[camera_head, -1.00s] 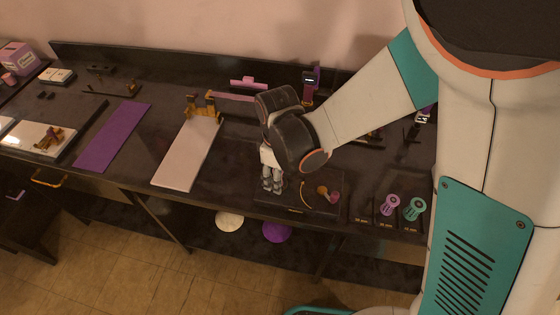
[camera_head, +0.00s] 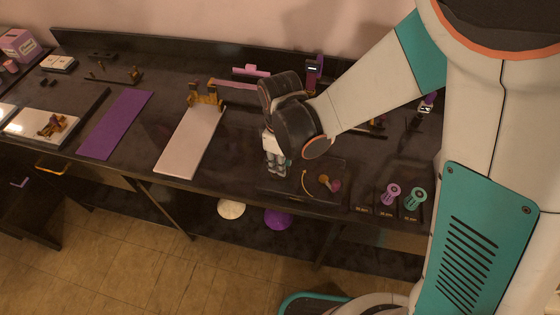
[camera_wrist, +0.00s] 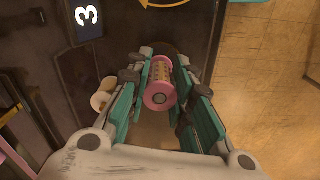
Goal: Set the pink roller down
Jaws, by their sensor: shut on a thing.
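The pink roller (camera_wrist: 160,85) has pink end flanges and a tan patterned middle. In the wrist view it lies lengthwise between the teal-lined fingers of my gripper (camera_wrist: 160,77), which is shut on it. In the head view my gripper (camera_head: 277,170) points down over the left part of a dark tray (camera_head: 290,192) near the bench's front edge. The roller cannot be made out there, and the gap between it and the surface is unclear.
A tan curved piece (camera_head: 304,181) and a gold-and-pink item (camera_head: 328,183) lie right of my gripper. Purple (camera_head: 391,194) and teal (camera_head: 415,198) spools stand farther right. A pale board (camera_head: 188,145) lies left.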

